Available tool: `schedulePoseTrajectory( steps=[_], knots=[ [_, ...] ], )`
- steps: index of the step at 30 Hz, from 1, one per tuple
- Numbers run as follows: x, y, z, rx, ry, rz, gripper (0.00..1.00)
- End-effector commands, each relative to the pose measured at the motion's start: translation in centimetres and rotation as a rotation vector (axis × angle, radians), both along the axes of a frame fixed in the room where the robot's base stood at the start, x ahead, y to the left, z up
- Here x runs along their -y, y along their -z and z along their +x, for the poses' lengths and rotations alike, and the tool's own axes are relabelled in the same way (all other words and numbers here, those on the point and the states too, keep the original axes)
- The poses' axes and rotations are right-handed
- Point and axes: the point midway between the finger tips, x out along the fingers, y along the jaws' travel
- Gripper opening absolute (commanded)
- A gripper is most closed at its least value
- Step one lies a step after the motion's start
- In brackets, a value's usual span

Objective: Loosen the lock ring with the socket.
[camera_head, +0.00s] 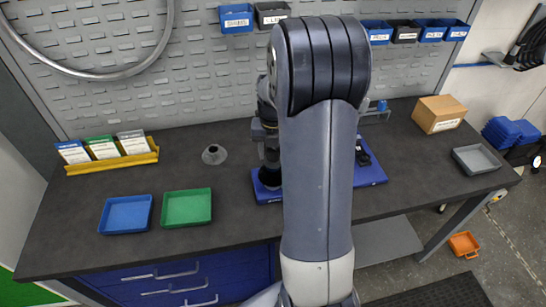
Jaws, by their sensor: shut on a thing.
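My own arm stands across the middle of the camera_head view and covers much of the work spot. My gripper (265,133) shows only in part, left of the arm, pointing down over the blue base plate (372,174). It is shut on a dark upright tool, which seems to be the socket (270,157). The socket's lower end is over a black round part (270,178) on the left of the plate. I cannot tell whether they touch. The lock ring cannot be made out; the tool and arm hide that area.
A blue tray (126,214) and a green tray (187,208) lie at front left. A small grey conical part (214,154) sits behind them. A cardboard box (439,114) and a grey tray (476,159) are at right.

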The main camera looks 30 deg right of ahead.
Motion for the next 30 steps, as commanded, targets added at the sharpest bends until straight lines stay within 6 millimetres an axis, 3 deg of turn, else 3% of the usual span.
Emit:
schedulePoseTrajectory(
  steps=[11, 24, 30],
  knots=[
    [0.01, -0.17, 0.08, 0.003, 0.020, -0.001, 0.06],
    [0.00, -0.18, 0.09, 0.003, 0.477, -0.002, 0.06],
    [0.00, -0.17, 0.09, 0.003, 0.573, -0.002, 0.06]
  ],
)
